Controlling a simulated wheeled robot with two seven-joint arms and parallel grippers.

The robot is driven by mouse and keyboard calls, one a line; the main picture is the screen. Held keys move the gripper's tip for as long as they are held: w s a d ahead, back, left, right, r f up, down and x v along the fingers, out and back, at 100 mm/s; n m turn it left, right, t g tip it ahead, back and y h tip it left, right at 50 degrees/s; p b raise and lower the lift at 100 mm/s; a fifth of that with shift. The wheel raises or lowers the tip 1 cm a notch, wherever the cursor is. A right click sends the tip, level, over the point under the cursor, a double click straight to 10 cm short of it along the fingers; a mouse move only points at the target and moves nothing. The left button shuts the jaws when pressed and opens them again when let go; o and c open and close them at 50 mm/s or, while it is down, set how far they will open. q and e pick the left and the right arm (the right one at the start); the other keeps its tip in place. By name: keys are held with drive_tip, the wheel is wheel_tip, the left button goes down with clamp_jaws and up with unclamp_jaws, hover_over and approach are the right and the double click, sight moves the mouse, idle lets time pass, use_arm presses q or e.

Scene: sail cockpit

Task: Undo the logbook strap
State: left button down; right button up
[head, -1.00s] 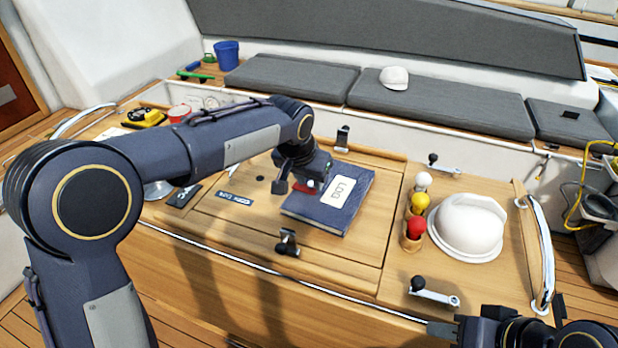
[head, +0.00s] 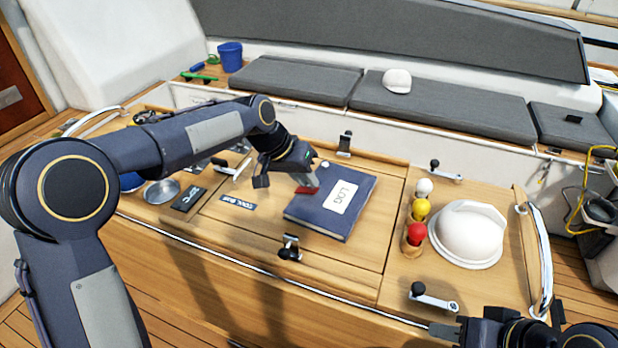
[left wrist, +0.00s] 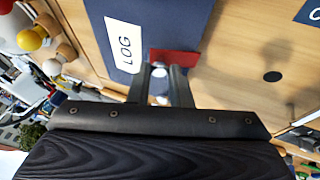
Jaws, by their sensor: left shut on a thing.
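The dark blue logbook (head: 330,215) lies on the wooden table, with a white LOG label (head: 345,197) on its cover. A short red strap (head: 307,190) shows at its left edge. The strap also shows in the left wrist view (left wrist: 182,57), just beyond my fingertips. My left gripper (head: 303,182) is over this edge, shut at the strap; small white round parts (left wrist: 160,85) show between its fingers. The fingers hide part of the strap and its fastening. My right gripper (head: 447,331) is at the bottom right, far from the book; its opening is unclear.
A COOL BOX label (head: 237,202) and a metal dish (head: 161,192) are to the left.

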use_arm(q)
drive_tip(key=shift+w+a+r+n+g+h, duration=0.2)
drive_tip(key=shift+a+h, duration=0.2)
drive_tip(key=shift+h, duration=0.25)
drive_tip(key=shift+w+a+r+n+g+h, duration=0.1)
drive_tip(key=shift+w+a+g+h, duration=0.2)
drive_tip(key=shift+h, duration=0.35)
drive_tip(key=shift+s+a, duration=0.1)
drive_tip(key=shift+s, duration=0.05)
drive_tip(key=c, duration=1.3)
unclamp_jaws()
drive_tip(key=v, duration=0.7)
drive_tip(key=shift+a+r+b, duration=0.2)
drive_tip(key=shift+a+b, duration=0.15)
drive_tip(key=shift+s, duration=0.1)
drive_tip(key=shift+c, duration=0.3)
